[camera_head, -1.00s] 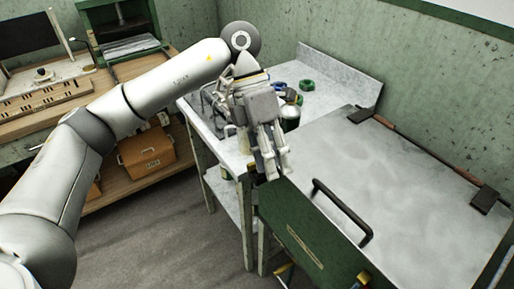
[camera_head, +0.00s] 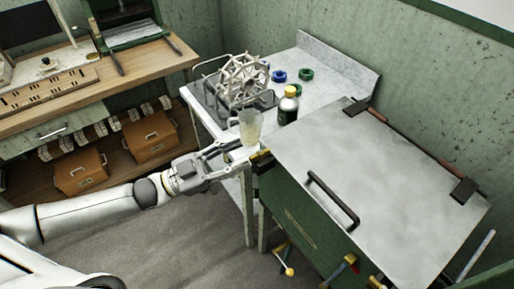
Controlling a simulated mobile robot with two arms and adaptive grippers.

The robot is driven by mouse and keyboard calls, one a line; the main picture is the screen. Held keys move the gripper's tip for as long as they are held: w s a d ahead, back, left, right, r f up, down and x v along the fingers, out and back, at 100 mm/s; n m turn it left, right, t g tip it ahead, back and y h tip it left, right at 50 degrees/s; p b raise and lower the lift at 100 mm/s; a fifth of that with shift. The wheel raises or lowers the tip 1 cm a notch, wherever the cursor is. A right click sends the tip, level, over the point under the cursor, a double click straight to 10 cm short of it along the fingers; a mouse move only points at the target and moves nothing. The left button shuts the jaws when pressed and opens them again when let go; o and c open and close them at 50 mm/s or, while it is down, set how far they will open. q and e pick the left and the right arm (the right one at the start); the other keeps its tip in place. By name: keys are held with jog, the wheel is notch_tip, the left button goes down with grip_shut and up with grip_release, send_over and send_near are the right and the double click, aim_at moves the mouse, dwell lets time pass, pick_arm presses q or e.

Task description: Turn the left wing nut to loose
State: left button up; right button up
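My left gripper (camera_head: 238,160) reaches in from the left, beside the bench's front corner and the left corner of the green metal-topped box (camera_head: 300,215). Its two fingers are spread apart with nothing seen between them. My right gripper is not in view.
A black handle (camera_head: 333,200) is on the box lid. Yellow-tipped parts (camera_head: 287,270) stick out below the box front.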

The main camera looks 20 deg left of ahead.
aim_at(258, 153)
pick_arm(q)
jog(key=s+a+f+n+y, duration=0.2)
jog(key=a+f+n+y, duration=0.2)
jog(key=f+n+y, duration=0.15)
jog(key=shift+t+h, duration=0.4)
jog(key=shift+h, duration=0.05)
jog(key=p+x, duration=0.2)
jog(key=x, duration=0.8)
jog(key=shift+w+f, duration=0.15)
jog(key=shift+w+d+f, duration=0.1)
jog(key=shift+w+d, duration=0.25)
jog(key=shift+w, duration=0.1)
jog(key=shift+c, duration=0.3)
grip_shut()
